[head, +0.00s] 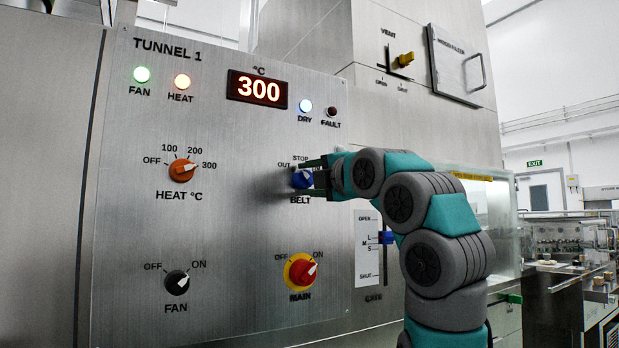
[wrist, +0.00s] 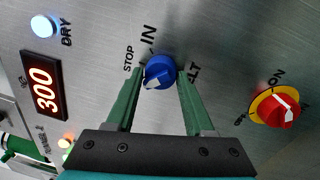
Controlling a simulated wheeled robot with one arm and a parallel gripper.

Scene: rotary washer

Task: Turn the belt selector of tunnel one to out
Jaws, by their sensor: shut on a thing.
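The blue belt selector (head: 302,180) sits on the tunnel one panel (head: 235,225), with OUT, STOP and IN marked around it. It also shows in the wrist view (wrist: 160,70). My gripper (head: 305,177) is at the selector, one finger above it and one below, and is shut on it. In the wrist view the green fingers (wrist: 161,76) flank the knob. There its white pointer faces lower left, away from IN and on the far side of STOP. The OUT label is not visible in the wrist view; the head view shows it left of the knob.
The red main switch (head: 301,270), black fan knob (head: 177,282) and orange heat knob (head: 182,170) are on the same panel. The blue gate slider (head: 386,238) is right of the selector, close to my arm. The display (head: 257,89) reads 300.

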